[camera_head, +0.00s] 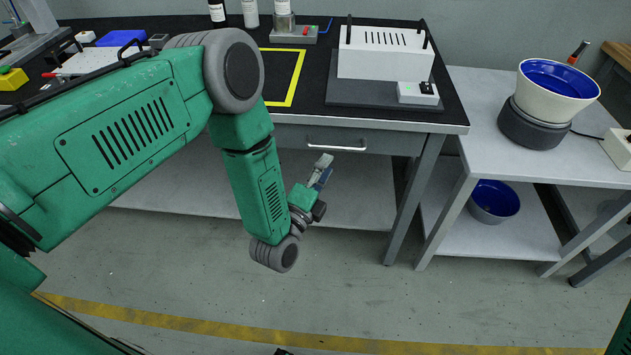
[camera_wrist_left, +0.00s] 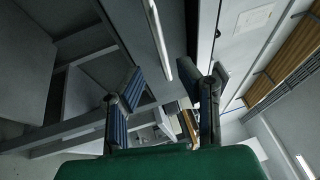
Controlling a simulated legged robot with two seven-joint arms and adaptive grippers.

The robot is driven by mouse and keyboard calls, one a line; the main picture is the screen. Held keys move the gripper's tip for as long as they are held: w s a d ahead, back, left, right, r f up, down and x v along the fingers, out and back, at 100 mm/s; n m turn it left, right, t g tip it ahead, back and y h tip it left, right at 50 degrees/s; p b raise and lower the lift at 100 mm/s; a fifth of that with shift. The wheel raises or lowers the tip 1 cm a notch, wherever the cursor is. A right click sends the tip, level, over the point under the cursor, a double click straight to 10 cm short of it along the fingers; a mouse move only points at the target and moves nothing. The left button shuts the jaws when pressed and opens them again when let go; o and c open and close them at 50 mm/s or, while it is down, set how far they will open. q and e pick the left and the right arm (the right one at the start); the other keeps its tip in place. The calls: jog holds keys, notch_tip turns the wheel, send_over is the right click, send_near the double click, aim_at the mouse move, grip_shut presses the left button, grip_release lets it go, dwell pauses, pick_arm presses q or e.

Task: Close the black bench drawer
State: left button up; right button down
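The bench drawer (camera_head: 383,140) has a dark grey front under the black bench top, with a pale bar handle (camera_head: 337,148). How far it stands out from the bench is hard to tell. My left gripper (camera_head: 322,172) is just below and in front of the handle in the head view. In the left wrist view my left gripper (camera_wrist_left: 174,79) has its two fingers wide apart with nothing between them. The handle (camera_wrist_left: 158,40) and drawer front (camera_wrist_left: 135,28) show beyond the fingertips, apparently apart from them. My right gripper is not in view.
The black bench top (camera_head: 310,75) carries a white vented box (camera_head: 384,54), a yellow-marked square and bottles. A bench leg (camera_head: 413,200) stands right of the drawer. A side table (camera_head: 485,120) holds a bowl feeder (camera_head: 553,85). The floor in front is clear.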

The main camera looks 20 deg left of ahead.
pick_arm(q)
jog(key=v, duration=0.5)
jog(key=shift+s+f, duration=0.15)
dwell(0.4)
